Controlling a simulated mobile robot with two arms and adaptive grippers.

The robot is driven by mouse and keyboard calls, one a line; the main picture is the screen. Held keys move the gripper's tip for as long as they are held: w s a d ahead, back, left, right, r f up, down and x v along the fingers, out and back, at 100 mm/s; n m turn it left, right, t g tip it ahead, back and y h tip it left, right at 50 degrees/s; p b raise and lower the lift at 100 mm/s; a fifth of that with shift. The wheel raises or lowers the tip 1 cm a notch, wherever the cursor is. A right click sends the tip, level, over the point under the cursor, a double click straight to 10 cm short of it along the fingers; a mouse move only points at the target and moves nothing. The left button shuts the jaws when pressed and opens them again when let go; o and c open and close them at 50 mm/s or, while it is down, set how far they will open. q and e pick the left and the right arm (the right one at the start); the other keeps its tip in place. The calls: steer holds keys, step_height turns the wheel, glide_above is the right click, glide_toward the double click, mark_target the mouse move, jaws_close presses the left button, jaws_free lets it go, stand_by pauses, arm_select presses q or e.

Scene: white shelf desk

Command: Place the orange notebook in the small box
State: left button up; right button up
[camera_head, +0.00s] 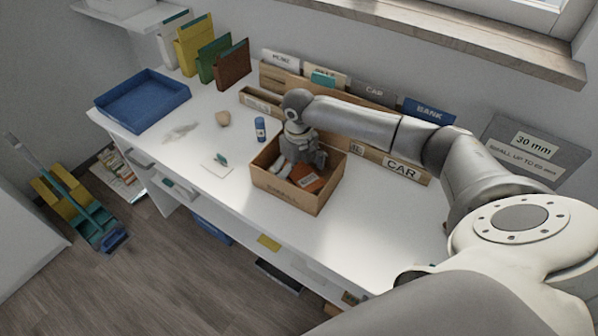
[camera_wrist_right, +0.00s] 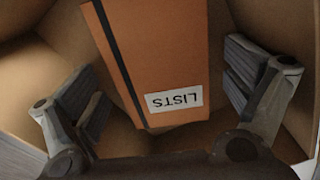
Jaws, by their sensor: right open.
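The orange notebook (camera_wrist_right: 165,55) with a dark band and a white "LISTS" label lies inside the small box. In the head view the notebook (camera_head: 309,182) shows partly in the box, below my gripper. My right gripper (camera_head: 299,170) reaches down into the box from above. In the right wrist view its open fingers (camera_wrist_right: 168,95) are spread on both sides of the notebook, with gaps between. My left gripper is not in view.
A blue tray (camera_head: 143,101) sits at the desk's left end. A blue glue stick (camera_head: 260,129) stands left of the box, near a small beige lump (camera_head: 222,118) and a paper note (camera_head: 216,165). Wooden organisers (camera_head: 402,167) line the wall. The desk right of the box (camera_head: 375,215) is clear.

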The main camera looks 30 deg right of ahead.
mark_target(299, 174)
step_height(299, 174, up, 12)
steer(key=b, duration=0.1)
stand_by(0.7)
